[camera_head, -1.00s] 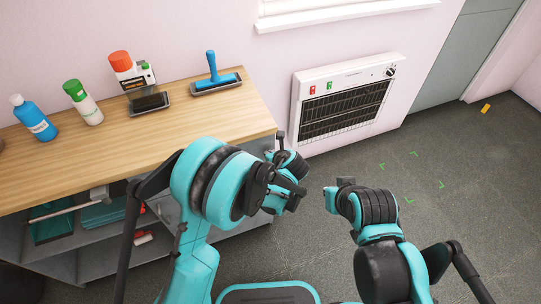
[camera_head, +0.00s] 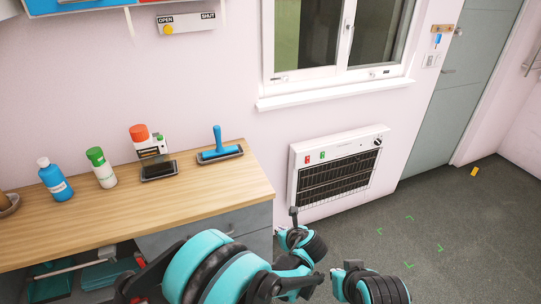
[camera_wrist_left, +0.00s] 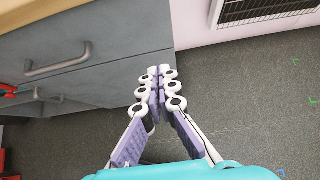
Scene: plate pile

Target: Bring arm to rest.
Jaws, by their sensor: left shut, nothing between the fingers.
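My left gripper (camera_wrist_left: 160,72) is shut and empty in the left wrist view, its white and lilac fingers together over the dark floor beside the grey cabinet (camera_wrist_left: 95,75). In the head view my left arm (camera_head: 215,268) is folded low in front of the cabinet's right end; its fingers cannot be made out there. My right arm (camera_head: 372,287) shows only in part at the bottom edge, and its gripper is not in view.
The wooden worktop (camera_head: 215,190) holds a blue bottle (camera_head: 55,180), a green-capped bottle (camera_head: 101,168), an orange-topped container (camera_head: 141,137) and a blue-handled tool (camera_head: 218,145). A white heater (camera_head: 338,165) hangs on the wall.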

